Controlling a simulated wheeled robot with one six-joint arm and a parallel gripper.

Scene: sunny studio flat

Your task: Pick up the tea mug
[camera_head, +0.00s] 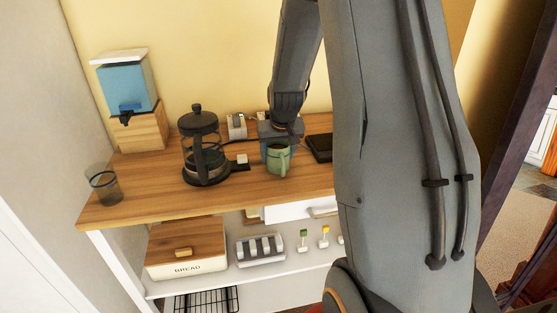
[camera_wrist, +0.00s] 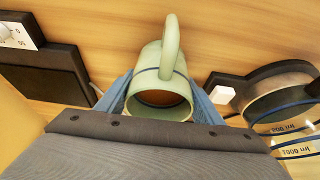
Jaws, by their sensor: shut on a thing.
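The tea mug (camera_head: 277,158) is pale green with a dark band and stands on the wooden counter in the head view, with brown liquid inside. It also shows in the wrist view (camera_wrist: 172,68), its handle pointing to the top of the picture. My gripper (camera_head: 277,143) reaches down to it from behind. In the wrist view, its blue fingers (camera_wrist: 162,98) lie on both sides of the mug, shut on it. The lower parts of the fingers are partly hidden by the mug and my wrist. I cannot tell whether the mug is clear of the counter.
A French press (camera_head: 201,150) stands close left of the mug, and a dark flat device (camera_head: 319,147) lies to its right. A glass (camera_head: 104,185) and a water dispenser (camera_head: 128,92) are farther left. The wooden counter (camera_head: 150,197) has bare room in front. A bread box (camera_head: 187,262) sits below.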

